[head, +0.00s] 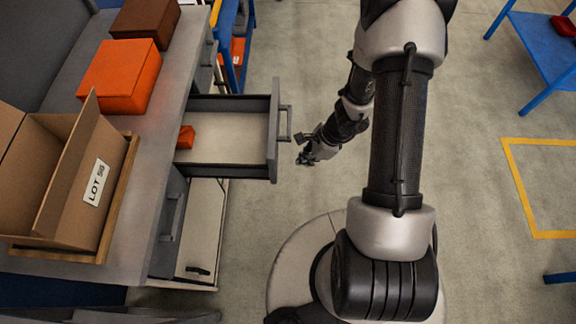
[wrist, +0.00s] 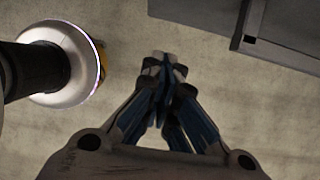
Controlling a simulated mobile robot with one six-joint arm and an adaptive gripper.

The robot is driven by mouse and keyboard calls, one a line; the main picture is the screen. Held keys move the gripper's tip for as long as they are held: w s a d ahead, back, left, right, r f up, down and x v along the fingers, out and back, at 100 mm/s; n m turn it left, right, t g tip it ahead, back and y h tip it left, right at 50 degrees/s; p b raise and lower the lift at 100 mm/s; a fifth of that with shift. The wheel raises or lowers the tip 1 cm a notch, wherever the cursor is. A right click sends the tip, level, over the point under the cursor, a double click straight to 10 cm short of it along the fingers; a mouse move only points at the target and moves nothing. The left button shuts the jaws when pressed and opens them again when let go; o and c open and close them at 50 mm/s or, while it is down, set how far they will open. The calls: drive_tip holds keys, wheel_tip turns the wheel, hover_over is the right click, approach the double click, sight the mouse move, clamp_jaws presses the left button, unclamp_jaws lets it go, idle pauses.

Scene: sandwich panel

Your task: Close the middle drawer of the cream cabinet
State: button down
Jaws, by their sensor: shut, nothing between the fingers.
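A drawer stands pulled out from a grey cabinet under the worktop in the head view; its inside floor (head: 235,140) is cream and its front (head: 273,130) is dark grey with a bar handle (head: 286,123). A small orange block (head: 185,137) lies inside at the back. My gripper (head: 304,159) is shut and empty, just right of the drawer front and apart from it. In the wrist view my gripper (wrist: 165,62) has its fingers together, and a grey edge, likely the drawer (wrist: 285,22), shows at upper right. Which drawer level this is, I cannot tell for sure.
The grey worktop (head: 150,180) holds an open carton (head: 75,185), an orange box (head: 118,75) and a brown box (head: 146,20). A cream panel (head: 207,225) shows below the drawer. Floor to the right is clear up to a blue table (head: 545,45).

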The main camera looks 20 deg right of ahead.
drive_tip(key=w+a+f+b, duration=0.1)
drive_tip(key=a+f, duration=0.2)
drive_tip(key=a, duration=0.2)
drive_tip(key=shift+w+f+b, duration=0.25)
drive_tip(key=shift+w+b, duration=0.1)
drive_tip(key=shift+w, duration=0.05)
drive_tip(key=shift+a, duration=0.15)
